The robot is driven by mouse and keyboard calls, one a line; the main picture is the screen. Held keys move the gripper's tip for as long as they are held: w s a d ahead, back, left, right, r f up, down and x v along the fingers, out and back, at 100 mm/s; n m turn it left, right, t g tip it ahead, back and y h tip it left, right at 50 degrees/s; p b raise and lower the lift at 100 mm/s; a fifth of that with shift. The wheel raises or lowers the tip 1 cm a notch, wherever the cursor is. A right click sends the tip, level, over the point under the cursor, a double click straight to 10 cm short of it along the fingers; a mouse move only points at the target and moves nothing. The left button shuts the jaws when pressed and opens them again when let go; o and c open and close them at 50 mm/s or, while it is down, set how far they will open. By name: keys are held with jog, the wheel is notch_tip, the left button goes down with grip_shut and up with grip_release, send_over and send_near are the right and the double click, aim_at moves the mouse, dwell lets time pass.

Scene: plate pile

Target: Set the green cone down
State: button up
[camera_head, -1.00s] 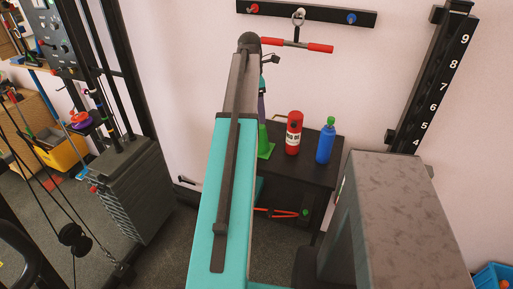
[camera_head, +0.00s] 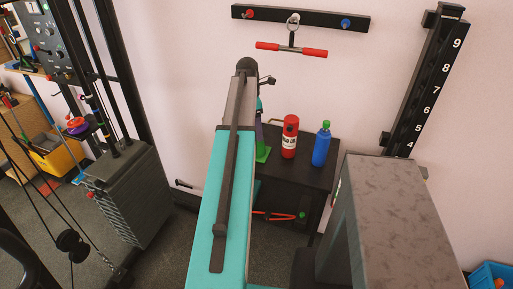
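The green cone (camera_head: 262,154) shows only in part, just right of my arm. Its base edge appears at the left part of the dark table's top; I cannot tell whether it touches the top. The rest is hidden behind my arm. A narrow purple and green strip shows above it, too small to make out. My arm reaches away from the camera toward the table, and a small dark part of my wrist sticks out right of its far end. My gripper's fingers are hidden, so I cannot see whether they hold the cone.
A red bottle (camera_head: 289,140) and a blue bottle with a green cap (camera_head: 321,147) stand on the dark table (camera_head: 312,175), right of the cone. A wall rail (camera_head: 300,17) with a red-handled bar hangs above. A weight machine (camera_head: 125,190) stands at left.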

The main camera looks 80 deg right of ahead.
jog(key=shift+s+f, duration=0.1)
jog(key=shift+f, duration=0.95)
jog(key=shift+f, duration=0.1)
jog(key=shift+s+d+f+p, duration=0.15)
jog(key=shift+f+p, duration=0.4)
jog(key=shift+f, duration=0.7)
jog(key=shift+s+d+f+p, duration=0.15)
jog(key=shift+f+p, duration=0.4)
jog(key=shift+f, duration=0.65)
jog(key=shift+c, duration=0.2)
jog(key=c, duration=1.3)
jog(key=shift+r, duration=0.1)
